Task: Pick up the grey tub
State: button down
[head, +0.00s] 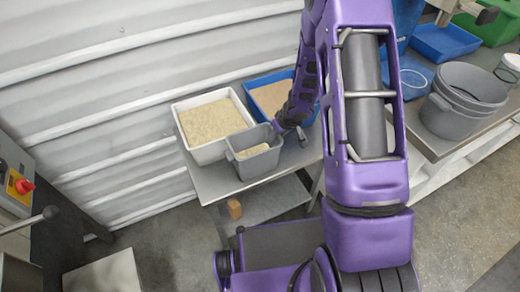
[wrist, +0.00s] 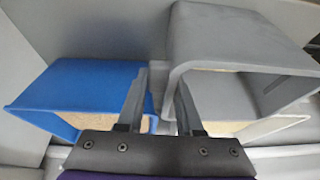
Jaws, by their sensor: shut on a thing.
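The grey tub (head: 262,165) is in the middle of the head view, at the front edge of a small steel table, with pale material inside. In the wrist view my gripper's fingers (wrist: 160,88) close around a short grey lug on the left of the tub (wrist: 225,32). The tub looks roughly upright. Whether its base touches the table, I cannot tell.
A white tray (head: 186,138) of pale grains stands behind the tub. A blue tray (head: 253,82) of brownish material is beside it, also in the wrist view (wrist: 80,78). A brown block (head: 235,209) lies on the lower shelf. Grey buckets (head: 455,118) stand on a right bench.

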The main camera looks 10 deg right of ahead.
jog(key=shift+r, duration=0.2)
notch_tip(320, 180, up, 9)
jog(key=p, duration=0.8)
jog(key=shift+f, duration=0.1)
notch_tip(320, 180, up, 9)
dwell(0.3)
jog(key=s+r+m+h, duration=0.1)
jog(key=s+m, duration=0.2)
jog(key=s, duration=0.5)
jog(key=shift+w+a, duration=0.1)
dwell(0.4)
